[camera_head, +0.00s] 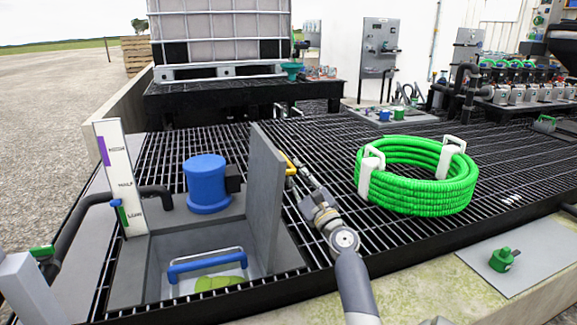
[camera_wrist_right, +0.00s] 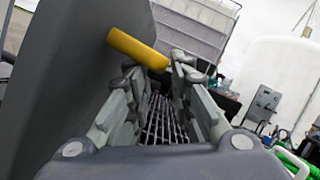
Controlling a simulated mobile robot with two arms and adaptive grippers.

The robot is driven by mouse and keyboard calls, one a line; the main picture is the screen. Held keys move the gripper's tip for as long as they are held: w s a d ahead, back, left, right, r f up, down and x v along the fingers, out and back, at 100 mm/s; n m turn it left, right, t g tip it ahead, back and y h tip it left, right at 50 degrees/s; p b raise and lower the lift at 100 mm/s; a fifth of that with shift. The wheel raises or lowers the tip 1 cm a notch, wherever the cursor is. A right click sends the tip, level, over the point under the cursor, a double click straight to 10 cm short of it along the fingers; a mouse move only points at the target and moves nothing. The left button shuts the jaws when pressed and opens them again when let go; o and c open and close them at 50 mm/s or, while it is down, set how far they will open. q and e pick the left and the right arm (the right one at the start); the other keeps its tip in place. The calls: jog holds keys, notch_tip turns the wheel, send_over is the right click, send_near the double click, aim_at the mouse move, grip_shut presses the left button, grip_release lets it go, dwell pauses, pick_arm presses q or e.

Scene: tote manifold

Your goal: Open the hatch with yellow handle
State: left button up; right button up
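The hatch (camera_head: 264,200) is a grey panel standing about upright at the right side of a square opening in the grating. Its yellow handle (camera_head: 288,163) is on the panel's right face, partly hidden by my right gripper (camera_head: 298,174). In the right wrist view the yellow handle (camera_wrist_right: 136,48) sticks out from the grey hatch (camera_wrist_right: 75,65) at the fingertips of my right gripper (camera_wrist_right: 155,72). The fingers are apart, with grating visible between them; no firm hold on the handle shows. My left gripper is not in view.
The opening holds a blue handle (camera_head: 206,262) and a yellow-green item (camera_head: 218,284). A blue cylinder (camera_head: 206,183) and a white level gauge (camera_head: 120,180) stand beside it. A coiled green hose (camera_head: 420,178) lies on the grating to the right. A white tank (camera_head: 220,35) stands behind.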

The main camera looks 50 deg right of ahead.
jog(key=v, duration=0.7)
jog(key=shift+s, duration=0.15)
dwell(0.3)
